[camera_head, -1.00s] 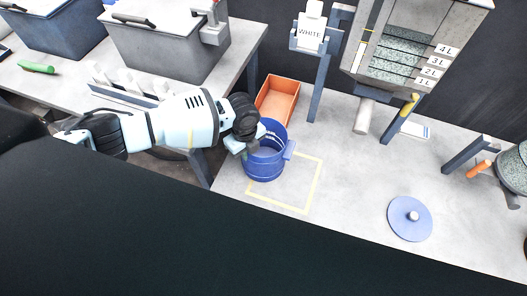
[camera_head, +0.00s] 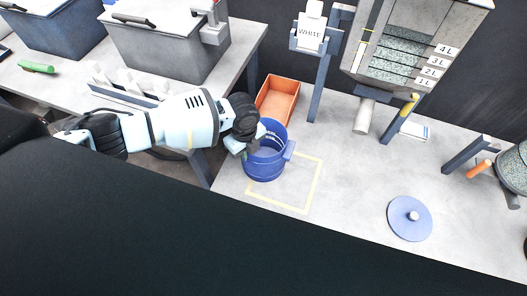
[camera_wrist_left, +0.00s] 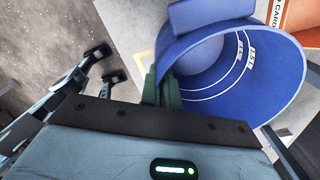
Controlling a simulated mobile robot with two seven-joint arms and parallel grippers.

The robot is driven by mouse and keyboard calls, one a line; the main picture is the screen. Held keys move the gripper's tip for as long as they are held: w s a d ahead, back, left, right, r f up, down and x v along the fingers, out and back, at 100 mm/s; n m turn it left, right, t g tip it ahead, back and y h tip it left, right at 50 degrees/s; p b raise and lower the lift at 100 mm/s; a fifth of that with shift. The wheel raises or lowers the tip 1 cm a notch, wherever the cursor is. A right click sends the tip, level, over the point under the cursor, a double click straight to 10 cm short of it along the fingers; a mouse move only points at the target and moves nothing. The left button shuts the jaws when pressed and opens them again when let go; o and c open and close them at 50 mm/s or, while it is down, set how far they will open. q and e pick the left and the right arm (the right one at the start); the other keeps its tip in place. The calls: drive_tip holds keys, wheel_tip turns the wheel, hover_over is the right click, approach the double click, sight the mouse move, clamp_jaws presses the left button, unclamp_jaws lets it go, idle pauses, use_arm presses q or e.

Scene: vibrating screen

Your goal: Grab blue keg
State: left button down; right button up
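The blue keg (camera_head: 265,166) stands upright and open-topped on the grey table, partly over a yellow taped square. A handle block shows on its right side. My left gripper (camera_head: 246,147) is at the left side of the keg's rim. In the left wrist view, its green fingertips (camera_wrist_left: 165,92) are close together against the near edge of the keg (camera_wrist_left: 225,85) and look shut on it. The exact grip, and any handle there, is hidden by the gripper. My right gripper is not in view.
An orange bin (camera_head: 277,100) stands just behind the keg. A blue lid (camera_head: 410,218) lies on the table to the right. A post with a WHITE sign (camera_head: 311,33) and a grey layered screen machine (camera_head: 404,50) stand behind. The table between keg and lid is clear.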

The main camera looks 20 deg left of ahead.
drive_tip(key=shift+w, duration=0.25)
use_arm(q)
drive_tip(key=shift+r, duration=0.15)
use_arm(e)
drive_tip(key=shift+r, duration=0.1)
